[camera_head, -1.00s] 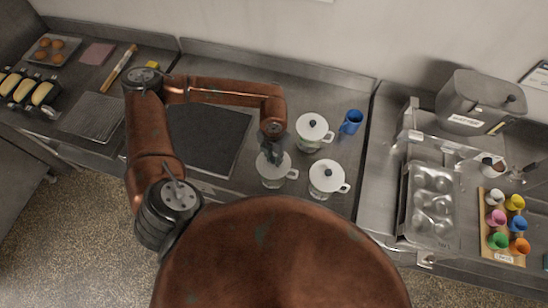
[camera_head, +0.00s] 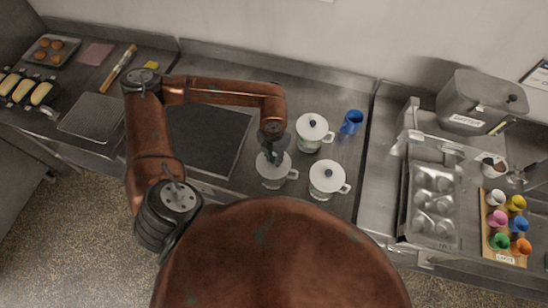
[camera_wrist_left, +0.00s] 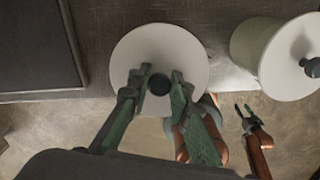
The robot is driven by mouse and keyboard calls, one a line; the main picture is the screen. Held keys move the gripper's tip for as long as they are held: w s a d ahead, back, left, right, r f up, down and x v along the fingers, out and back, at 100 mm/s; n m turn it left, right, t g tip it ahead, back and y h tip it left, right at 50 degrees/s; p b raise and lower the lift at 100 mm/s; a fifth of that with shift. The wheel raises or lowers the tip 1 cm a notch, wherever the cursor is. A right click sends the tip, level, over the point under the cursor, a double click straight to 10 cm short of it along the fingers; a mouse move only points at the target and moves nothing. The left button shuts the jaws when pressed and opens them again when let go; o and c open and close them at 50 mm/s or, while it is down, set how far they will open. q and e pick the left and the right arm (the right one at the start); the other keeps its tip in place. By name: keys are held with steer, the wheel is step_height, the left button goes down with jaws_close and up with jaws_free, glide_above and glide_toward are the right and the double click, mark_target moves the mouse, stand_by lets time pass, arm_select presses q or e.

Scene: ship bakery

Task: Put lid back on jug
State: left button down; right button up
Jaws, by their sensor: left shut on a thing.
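My left gripper (camera_head: 272,154) is over the front-left glass jug (camera_head: 274,183) in the head view. In the left wrist view its fingertips (camera_wrist_left: 159,82) are on either side of the dark knob of a round white lid (camera_wrist_left: 160,50), and it is shut on that knob. The lid lies at the jug's top and hides the jug in the wrist view; I cannot tell whether it is fully seated. My right gripper (camera_wrist_left: 246,112) shows small in the wrist view, fingers apart and empty, low beyond the counter edge.
Two similar lidded jugs stand close by, one behind (camera_head: 309,143) and one to the right (camera_head: 324,191). A blue mug (camera_head: 351,122) is behind them. A dark flat panel (camera_head: 208,138) lies to the left. A muffin tin (camera_head: 432,203) is farther right.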

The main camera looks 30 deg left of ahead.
arm_select(q)
steer(key=shift+f+b, duration=0.2)
steer(key=shift+b, duration=0.25)
stand_by(0.5)
steer(key=c, duration=1.7)
jaws_free()
steer(key=shift+o, duration=0.4)
steer(key=o, duration=0.4)
steer(key=shift+r, duration=0.1)
